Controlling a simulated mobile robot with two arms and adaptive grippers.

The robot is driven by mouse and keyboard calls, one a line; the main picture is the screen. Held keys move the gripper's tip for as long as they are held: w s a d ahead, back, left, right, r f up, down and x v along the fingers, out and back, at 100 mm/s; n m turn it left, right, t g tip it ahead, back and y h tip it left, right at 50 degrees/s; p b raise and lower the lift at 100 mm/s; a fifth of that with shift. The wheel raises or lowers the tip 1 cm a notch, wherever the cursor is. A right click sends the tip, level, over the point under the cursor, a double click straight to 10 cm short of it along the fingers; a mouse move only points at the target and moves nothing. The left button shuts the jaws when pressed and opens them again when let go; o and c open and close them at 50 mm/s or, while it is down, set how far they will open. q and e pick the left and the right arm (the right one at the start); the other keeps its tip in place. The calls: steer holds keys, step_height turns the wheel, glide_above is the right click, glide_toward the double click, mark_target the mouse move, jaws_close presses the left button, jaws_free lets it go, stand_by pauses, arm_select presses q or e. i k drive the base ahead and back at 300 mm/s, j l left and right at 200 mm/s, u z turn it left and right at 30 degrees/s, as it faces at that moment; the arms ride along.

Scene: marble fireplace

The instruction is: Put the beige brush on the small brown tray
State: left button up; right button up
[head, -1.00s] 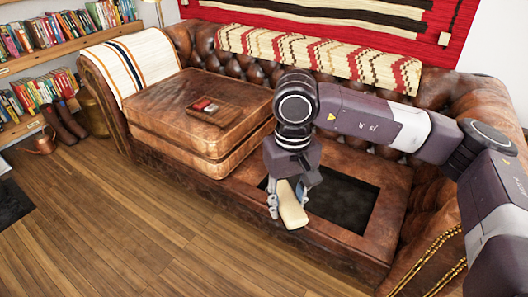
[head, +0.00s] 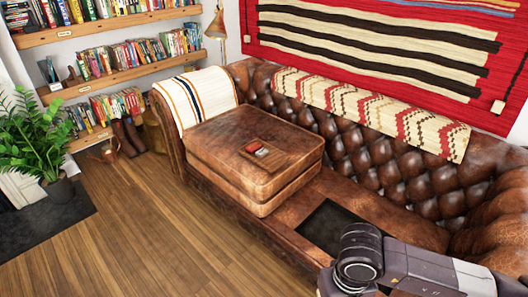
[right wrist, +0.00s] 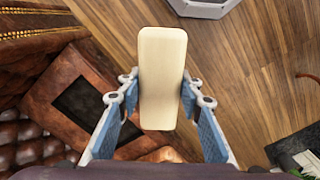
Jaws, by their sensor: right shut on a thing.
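The beige brush (right wrist: 162,60) shows in the right wrist view as a pale, rounded block. My right gripper (right wrist: 160,92) is shut on it, with a finger on each side. In the head view my right arm crosses the lower right corner, and its gripper and the brush are out of sight there. The small brown tray (head: 284,161) lies on the stacked leather cushions at the left part of the sofa. It holds a small red and whitish item (head: 257,150). My left gripper is in neither view.
The brown leather sofa (head: 195,198) has a dark rectangular opening (head: 335,228) in its seat, right of the cushions (head: 225,145). A striped throw (head: 205,95) covers its left arm. A plant (head: 45,140) and bookshelves stand at left. The wooden floor in front is clear.

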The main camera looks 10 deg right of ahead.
mark_target(272, 161)
steer(key=i+j+z, duration=0.2)
steer(key=i+j, duration=0.4)
steer(key=i, duration=0.2)
steer(key=i+j+z, duration=0.2)
steer(key=i+j, duration=0.55)
steer(key=i+j+z, duration=0.25)
steer(key=i+j, duration=0.45)
steer(key=j, duration=0.15)
